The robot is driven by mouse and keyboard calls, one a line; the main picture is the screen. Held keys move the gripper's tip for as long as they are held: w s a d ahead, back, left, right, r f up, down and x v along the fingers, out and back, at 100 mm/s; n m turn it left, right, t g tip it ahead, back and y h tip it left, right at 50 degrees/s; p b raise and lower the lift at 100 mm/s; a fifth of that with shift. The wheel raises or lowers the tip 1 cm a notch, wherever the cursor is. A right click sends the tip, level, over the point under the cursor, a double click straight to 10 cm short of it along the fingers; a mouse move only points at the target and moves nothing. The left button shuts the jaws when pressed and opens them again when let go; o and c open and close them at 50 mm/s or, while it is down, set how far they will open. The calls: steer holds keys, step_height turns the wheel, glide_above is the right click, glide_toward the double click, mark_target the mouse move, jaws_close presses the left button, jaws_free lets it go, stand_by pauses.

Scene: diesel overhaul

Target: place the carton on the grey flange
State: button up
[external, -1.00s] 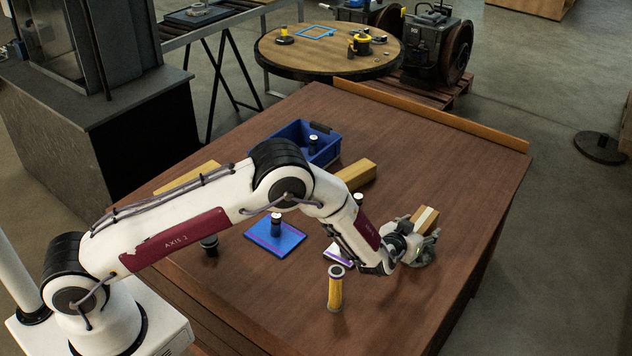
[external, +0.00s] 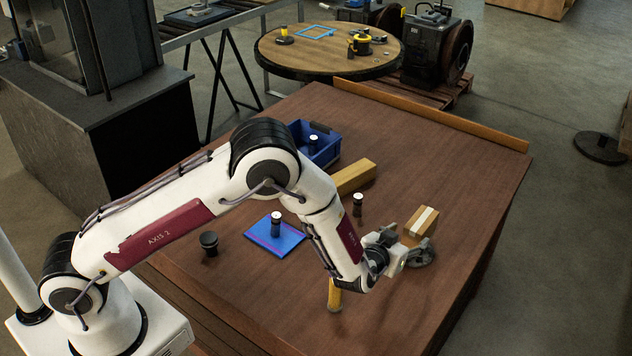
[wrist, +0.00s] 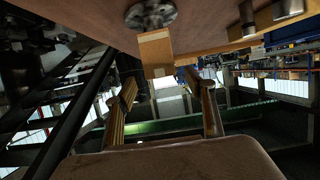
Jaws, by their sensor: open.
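The carton (external: 421,222), brown with a pale tape strip, is at the right of the table in the external view. The grey flange (external: 422,257) shows directly below it. My gripper (external: 396,251) is just left of the carton, at flange height. In the wrist view its two fingers (wrist: 165,100) are spread and empty, with the carton beyond their tips.
A yellow cylinder (external: 335,297) stands partly behind my wrist. A blue plate (external: 272,238) bears a dark canister (external: 276,224). Another dark canister (external: 357,204), a wooden block (external: 354,177) and a blue bin (external: 326,152) stand farther back.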

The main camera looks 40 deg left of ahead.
steer(key=shift+v, duration=0.9)
steer(key=a+r+g+h, duration=0.1)
steer(key=a+r, duration=0.1)
steer(key=r, duration=0.5)
steer(key=a+r+g+h, duration=0.1)
steer(key=a+r, duration=0.2)
steer(key=r, duration=0.4)
steer(key=s+a+r+g+h, duration=0.1)
steer(key=s+a+r+g, duration=0.1)
steer(key=s+a+r, duration=0.7)
steer(key=s+a+r+g+y, duration=0.1)
steer(key=s+a+g, duration=0.1)
steer(key=s+a, duration=0.7)
steer(key=s+a+r+g+y, duration=0.2)
steer(key=s+a, duration=0.8)
steer(key=s, duration=1)
steer(key=shift+s+r, duration=0.2)
steer(key=shift+s, duration=0.1)
